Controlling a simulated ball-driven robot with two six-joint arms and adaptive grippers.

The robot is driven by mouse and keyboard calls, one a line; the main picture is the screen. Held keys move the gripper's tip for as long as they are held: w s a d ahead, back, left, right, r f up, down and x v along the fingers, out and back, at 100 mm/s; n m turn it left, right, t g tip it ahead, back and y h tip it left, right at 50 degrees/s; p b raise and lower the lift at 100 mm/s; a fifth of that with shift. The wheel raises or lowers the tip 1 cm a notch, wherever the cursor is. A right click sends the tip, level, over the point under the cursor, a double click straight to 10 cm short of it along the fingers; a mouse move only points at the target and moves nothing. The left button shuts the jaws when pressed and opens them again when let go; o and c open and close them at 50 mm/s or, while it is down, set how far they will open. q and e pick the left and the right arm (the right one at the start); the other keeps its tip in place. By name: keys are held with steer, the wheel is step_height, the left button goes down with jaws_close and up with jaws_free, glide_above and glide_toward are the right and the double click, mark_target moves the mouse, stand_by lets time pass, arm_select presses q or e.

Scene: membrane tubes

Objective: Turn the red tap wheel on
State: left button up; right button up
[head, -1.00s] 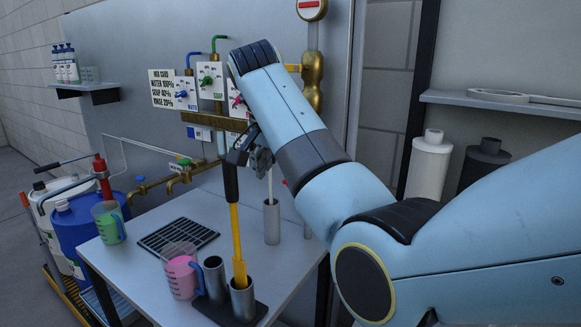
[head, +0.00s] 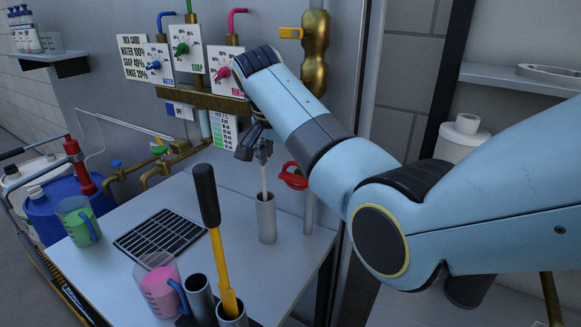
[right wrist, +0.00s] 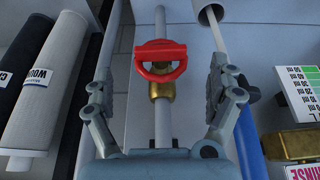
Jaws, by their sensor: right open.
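The red tap wheel (head: 293,176) shows in the head view on a thin upright pipe at the back right of the bench, partly behind my right arm. In the right wrist view the red wheel (right wrist: 160,57) sits on a brass valve (right wrist: 162,91), centred between my open fingers and not touched by either. My right gripper (head: 254,149) is open, left of the wheel in the head view; it also shows in the right wrist view (right wrist: 160,88). My left gripper is not in view.
A grey tube holder (head: 265,218) with a pale rod stands beside the pipe. A yellow-shafted tool (head: 222,265) leans in another tube in front. A pink jug (head: 158,288), a green jug (head: 77,222) and a drain grate (head: 166,235) are on the bench.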

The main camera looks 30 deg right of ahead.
mark_target(292, 177)
steer(key=x, duration=0.3)
steer(key=shift+w+d+f, duration=0.15)
steer(key=shift+f, duration=0.4)
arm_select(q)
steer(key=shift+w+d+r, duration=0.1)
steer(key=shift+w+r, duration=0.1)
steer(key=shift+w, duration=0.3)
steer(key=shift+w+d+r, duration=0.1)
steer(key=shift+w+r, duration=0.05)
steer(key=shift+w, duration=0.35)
